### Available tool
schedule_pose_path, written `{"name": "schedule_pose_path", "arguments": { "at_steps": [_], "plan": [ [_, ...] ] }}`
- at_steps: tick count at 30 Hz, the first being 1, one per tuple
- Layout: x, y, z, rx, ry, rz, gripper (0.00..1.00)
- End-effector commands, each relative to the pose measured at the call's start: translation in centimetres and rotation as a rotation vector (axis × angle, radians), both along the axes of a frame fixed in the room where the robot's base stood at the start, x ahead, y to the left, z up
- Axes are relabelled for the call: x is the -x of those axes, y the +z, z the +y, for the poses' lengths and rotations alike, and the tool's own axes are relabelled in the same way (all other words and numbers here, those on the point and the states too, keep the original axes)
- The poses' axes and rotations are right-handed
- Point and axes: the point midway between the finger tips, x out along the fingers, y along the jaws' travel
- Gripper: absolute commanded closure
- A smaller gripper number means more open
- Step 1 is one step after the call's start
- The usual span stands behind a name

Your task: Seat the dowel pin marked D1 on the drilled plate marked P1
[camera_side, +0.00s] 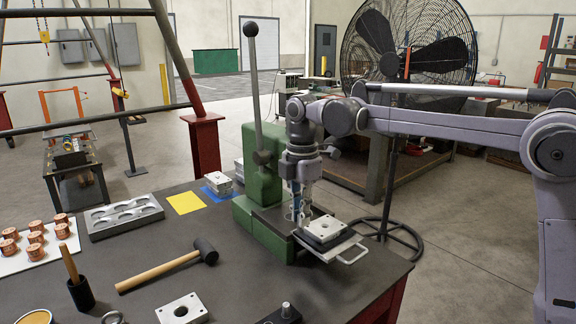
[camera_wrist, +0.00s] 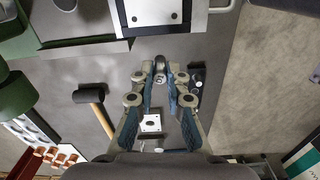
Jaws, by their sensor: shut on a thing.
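My gripper (camera_side: 299,212) points down beside the green press, just left of and behind a pale drilled plate (camera_side: 325,228). This plate lies on a dark base on a tray, and part of it also shows at the top of the wrist view (camera_wrist: 152,12). In the wrist view my fingers (camera_wrist: 160,66) close on a small grey round piece, likely the dowel pin (camera_wrist: 160,78). The fingers mostly hide it. The held pin looks apart from the plate. The D1 and P1 marks cannot be read.
The green press (camera_side: 262,165) with its upright lever stands close to my gripper. A mallet (camera_side: 205,250), a loose drilled plate (camera_side: 182,308) and a dark block with a pin (camera_side: 285,313) lie on the bench. A blue mat (camera_side: 211,191) bears stacked plates. The bench middle has free room.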

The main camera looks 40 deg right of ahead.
Motion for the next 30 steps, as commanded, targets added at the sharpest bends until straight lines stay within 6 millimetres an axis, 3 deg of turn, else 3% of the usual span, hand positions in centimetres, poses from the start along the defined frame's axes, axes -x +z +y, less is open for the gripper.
{"name": "schedule_pose_path", "arguments": {
  "at_steps": [3,9,17,30],
  "plan": [
    [-0.5,2.4,-3.8,0.0,-0.076,0.0,1.0],
    [-0.5,4.7,-7.4,0.0,-0.15,0.0,1.0],
    [-0.4,4.8,-8.4,0.0,-0.169,0.0,1.0],
    [-0.4,1.2,-8.3,0.0,-0.167,0.0,1.0]
  ]
}}
